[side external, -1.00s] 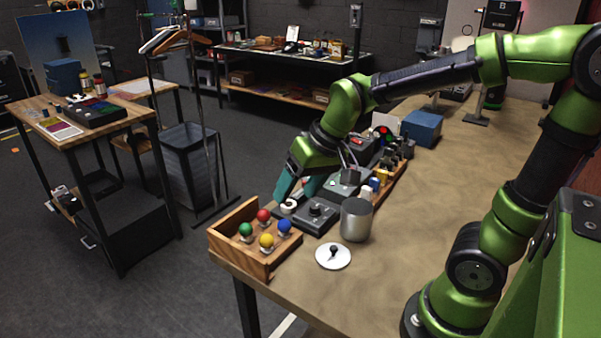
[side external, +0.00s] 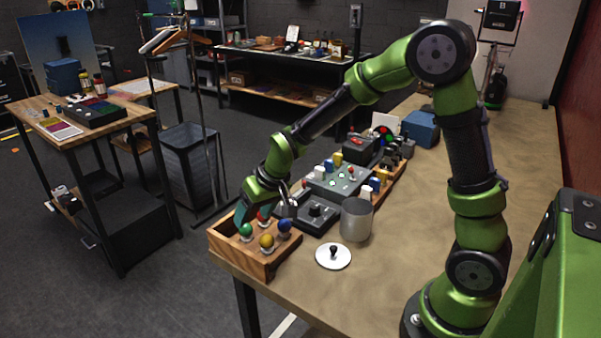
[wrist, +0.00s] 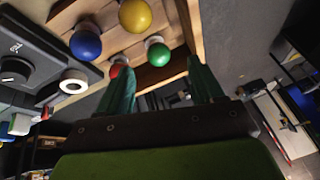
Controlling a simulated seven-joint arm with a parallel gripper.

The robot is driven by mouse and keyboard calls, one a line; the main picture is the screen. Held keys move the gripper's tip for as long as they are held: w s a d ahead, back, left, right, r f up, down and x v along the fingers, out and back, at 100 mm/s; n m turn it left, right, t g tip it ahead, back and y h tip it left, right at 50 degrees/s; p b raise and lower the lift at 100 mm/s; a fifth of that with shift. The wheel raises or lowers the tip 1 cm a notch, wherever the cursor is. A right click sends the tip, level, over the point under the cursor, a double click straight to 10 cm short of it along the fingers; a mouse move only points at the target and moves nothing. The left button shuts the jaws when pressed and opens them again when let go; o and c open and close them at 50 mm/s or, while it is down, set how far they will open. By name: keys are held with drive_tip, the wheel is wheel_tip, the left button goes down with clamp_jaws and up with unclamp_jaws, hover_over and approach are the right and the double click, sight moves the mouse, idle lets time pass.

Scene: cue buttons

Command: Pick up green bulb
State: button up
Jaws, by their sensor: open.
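The green bulb (side external: 246,230) stands in the wooden box (side external: 250,263) at the near left end of the table. It also shows in the wrist view (wrist: 159,54), close to the fingertips. My gripper (wrist: 165,75) is open and empty, with its two teal fingers apart. In the side view my gripper (side external: 243,212) is at the box's back left part, beside the green bulb. A red bulb (side external: 263,216), a yellow bulb (side external: 267,241) and a blue bulb (side external: 284,226) share the box. My fingers partly hide the red bulb in the side view.
A dark knob box (side external: 316,215) stands just right of the wooden box. A metal can (side external: 356,220) and a white disc with a black knob (side external: 333,257) are nearby. Button panels (side external: 340,181) stand farther back.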

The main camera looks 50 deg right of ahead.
sight(248, 225)
drive_tip(key=x, duration=0.5)
drive_tip(key=shift+w+d+f, duration=0.1)
drive_tip(key=shift+w+f, duration=0.15)
drive_tip(key=shift+f, duration=0.05)
drive_tip(key=shift+c, duration=0.2)
drive_tip(key=c, duration=1.1)
